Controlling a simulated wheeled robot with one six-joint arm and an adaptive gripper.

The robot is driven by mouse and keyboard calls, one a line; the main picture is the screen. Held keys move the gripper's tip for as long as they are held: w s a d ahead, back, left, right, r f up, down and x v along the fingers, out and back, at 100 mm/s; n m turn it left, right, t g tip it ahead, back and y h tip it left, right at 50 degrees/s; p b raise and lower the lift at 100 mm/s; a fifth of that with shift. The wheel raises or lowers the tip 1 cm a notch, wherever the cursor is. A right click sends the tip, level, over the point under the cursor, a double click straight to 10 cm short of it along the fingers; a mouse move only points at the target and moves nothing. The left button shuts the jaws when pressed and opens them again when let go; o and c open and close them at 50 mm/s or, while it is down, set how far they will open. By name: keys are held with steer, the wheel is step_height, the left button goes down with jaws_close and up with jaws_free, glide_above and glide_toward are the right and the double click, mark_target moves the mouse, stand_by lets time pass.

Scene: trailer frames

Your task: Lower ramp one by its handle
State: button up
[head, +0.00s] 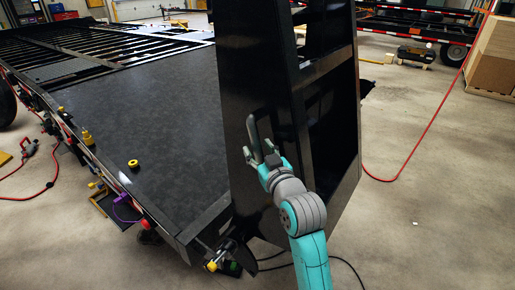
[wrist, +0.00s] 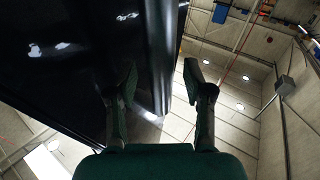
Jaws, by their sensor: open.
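Ramp one (head: 250,70) is a tall black panel standing nearly upright at the near end of the trailer deck (head: 150,120). My gripper (head: 256,145) is open in front of the lower middle of the ramp. In the wrist view, the dark ramp (wrist: 80,50) fills the upper left, and its long edge runs between the two spread fingers of my gripper (wrist: 160,80). I cannot tell whether either finger touches the ramp. I cannot pick out the handle clearly; a slim grey upright shape by my fingers blends with them in the head view.
A yellow ring (head: 133,163) lies on the deck near its left edge. A red hose (head: 436,120) runs along the floor to the right, and a wooden crate (head: 493,60) stands at the far right. The concrete floor (head: 430,200) right of the ramp is mostly clear.

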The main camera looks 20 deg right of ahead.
steer(key=shift+w, duration=0.7)
jaws_close()
